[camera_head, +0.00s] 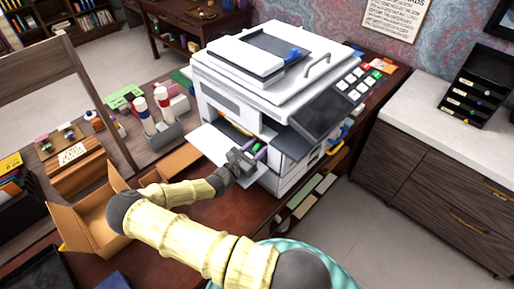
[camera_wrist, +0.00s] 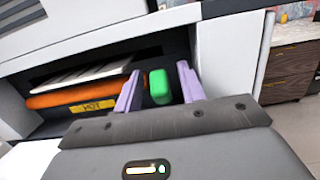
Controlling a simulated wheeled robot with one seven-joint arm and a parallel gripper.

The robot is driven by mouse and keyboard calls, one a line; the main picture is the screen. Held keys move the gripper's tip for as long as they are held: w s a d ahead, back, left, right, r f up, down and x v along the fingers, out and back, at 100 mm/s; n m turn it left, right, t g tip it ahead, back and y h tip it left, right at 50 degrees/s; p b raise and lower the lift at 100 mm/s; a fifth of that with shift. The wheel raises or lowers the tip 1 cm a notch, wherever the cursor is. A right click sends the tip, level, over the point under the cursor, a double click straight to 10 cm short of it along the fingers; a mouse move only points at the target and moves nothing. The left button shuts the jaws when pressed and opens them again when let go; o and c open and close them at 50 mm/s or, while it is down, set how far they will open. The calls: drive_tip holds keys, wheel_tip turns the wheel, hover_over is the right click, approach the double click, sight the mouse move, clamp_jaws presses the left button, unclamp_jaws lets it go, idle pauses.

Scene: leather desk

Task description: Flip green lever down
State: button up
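The green lever (camera_wrist: 160,88) is a small rounded block inside the dark open front bay of the white printer (camera_head: 275,75). In the wrist view it appears between the two lilac fingers of my gripper (camera_wrist: 158,72), with dark gaps on both sides. My gripper is open, and I see no finger touching the lever. The head view shows my gripper (camera_head: 255,148) at the printer's front opening, with a small bit of green by the fingers. The lever's lower end is hidden behind the gripper body in the wrist view.
Left of the lever are an orange roller (camera_wrist: 75,97) and a yellow HOT label (camera_wrist: 92,107). A white bay wall (camera_wrist: 230,55) stands close to the right finger. An open cardboard box (camera_head: 95,215) and a bottle holder (camera_head: 160,135) stand left of the printer.

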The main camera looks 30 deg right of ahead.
drive_tip(key=b+v, duration=0.5)
drive_tip(key=v, duration=1.2)
drive_tip(key=shift+s+a+b, duration=0.15)
drive_tip(key=shift+b, duration=0.15)
drive_tip(key=shift+r+p, duration=0.2)
drive_tip(key=shift+p, duration=0.15)
